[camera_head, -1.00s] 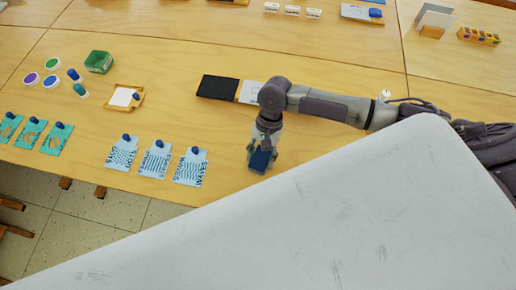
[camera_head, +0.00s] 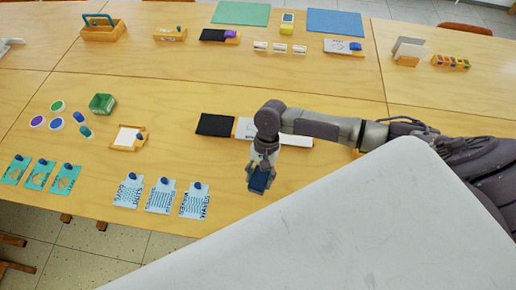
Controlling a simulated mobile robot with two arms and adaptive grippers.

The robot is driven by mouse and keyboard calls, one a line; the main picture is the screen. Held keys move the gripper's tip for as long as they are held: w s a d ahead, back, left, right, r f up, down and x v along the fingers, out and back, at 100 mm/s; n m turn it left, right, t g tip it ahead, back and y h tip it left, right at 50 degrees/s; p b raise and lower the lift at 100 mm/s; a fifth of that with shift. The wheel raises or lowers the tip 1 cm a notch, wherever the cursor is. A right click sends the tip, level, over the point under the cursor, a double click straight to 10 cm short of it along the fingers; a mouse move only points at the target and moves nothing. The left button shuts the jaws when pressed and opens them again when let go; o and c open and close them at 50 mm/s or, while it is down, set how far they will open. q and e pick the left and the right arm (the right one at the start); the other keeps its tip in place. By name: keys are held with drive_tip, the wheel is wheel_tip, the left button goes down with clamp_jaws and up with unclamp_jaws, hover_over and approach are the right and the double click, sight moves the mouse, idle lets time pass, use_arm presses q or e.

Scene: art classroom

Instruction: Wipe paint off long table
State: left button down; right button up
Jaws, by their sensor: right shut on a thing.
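The long table (camera_head: 305,215) has a light wood top, and I make out no clear paint mark on its visible part. My right gripper (camera_head: 261,180) points down close above the table near its front edge. It is shut on a small dark blue block-like thing (camera_head: 259,183), which may be an eraser or sponge. I cannot tell whether this thing touches the wood. The gripper hides the spot beneath it. My left gripper is not in view.
A black pad (camera_head: 215,125) lies left of my right arm. Blue cards (camera_head: 160,198) and teal cards (camera_head: 40,176) line the front edge. Paint pots (camera_head: 57,106), a green box (camera_head: 102,103) and a small tray (camera_head: 128,138) stand at left. A basket (camera_head: 103,30) stands farther back.

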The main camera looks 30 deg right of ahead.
use_arm(q)
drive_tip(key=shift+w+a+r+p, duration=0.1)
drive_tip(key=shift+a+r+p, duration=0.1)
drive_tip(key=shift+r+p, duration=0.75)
drive_tip(key=shift+b, duration=0.3)
